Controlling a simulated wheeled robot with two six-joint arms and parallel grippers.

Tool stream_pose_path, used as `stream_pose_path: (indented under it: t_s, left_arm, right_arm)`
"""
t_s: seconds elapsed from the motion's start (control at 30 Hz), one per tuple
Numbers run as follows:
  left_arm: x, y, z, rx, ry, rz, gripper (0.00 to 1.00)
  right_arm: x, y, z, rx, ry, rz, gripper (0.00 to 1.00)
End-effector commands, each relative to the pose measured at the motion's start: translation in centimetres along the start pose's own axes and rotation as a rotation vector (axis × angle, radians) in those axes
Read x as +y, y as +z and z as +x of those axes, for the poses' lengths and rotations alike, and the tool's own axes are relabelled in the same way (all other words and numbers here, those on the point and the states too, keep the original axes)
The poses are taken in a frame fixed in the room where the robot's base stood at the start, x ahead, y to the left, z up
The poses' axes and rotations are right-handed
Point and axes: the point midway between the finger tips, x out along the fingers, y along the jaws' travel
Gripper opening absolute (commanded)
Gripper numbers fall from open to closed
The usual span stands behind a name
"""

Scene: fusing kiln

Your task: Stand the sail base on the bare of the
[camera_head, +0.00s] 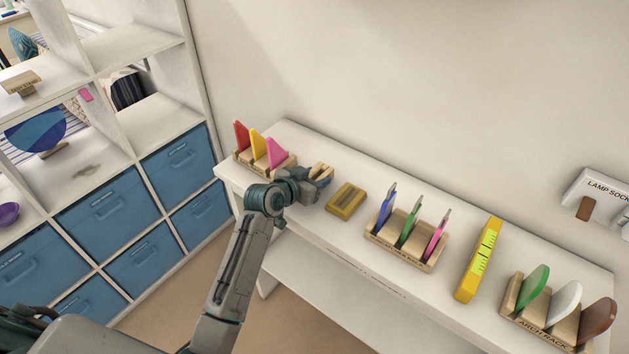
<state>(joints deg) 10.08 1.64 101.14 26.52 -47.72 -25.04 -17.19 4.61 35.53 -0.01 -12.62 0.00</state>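A small light wooden piece (320,168), possibly the sail base, shows at the tip of my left gripper (322,180) above the white table. I cannot tell whether the fingers are closed on it or just beside it. Just left of the gripper, a wooden rack (246,164) holds a red sail-shaped piece (241,136), a yellow one (258,144) and a pink one (277,154). My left arm partly covers the rack's front. My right gripper is not in view.
On the white table (350,240) are a yellow-brown block (346,201), a rack of blue, green and pink tools (405,247), a yellow level (478,260) and an arch rack (540,325). Shelving with blue bins (115,216) stands left; one compartment holds a blue dish (36,130).

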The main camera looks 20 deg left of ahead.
Motion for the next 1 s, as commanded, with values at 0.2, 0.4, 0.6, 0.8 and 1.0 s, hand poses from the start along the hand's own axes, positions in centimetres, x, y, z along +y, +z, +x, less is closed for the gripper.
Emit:
stream_pose_path:
  t_s: [0.2, 0.4, 0.6, 0.8, 1.0]
  left_arm:
    - [0.0, -0.1, 0.0, 0.001, 0.000, 0.000, 0.11]
    - [0.0, -0.2, -0.1, 0.001, 0.000, 0.000, 0.11]
    - [0.0, -1.6, -0.6, 0.004, -0.001, 0.003, 0.11]
    - [0.7, -2.6, -2.6, 0.001, 0.000, 0.001, 0.11]
    - [3.0, -1.2, -6.9, 0.001, 0.000, -0.001, 0.11]
  right_arm:
    - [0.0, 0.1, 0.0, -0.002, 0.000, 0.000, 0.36]
    - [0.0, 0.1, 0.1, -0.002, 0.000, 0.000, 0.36]
    - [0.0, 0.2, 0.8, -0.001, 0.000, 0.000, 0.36]
    - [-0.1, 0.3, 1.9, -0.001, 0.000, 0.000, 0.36]
    - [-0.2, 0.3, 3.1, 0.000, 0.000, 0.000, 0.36]
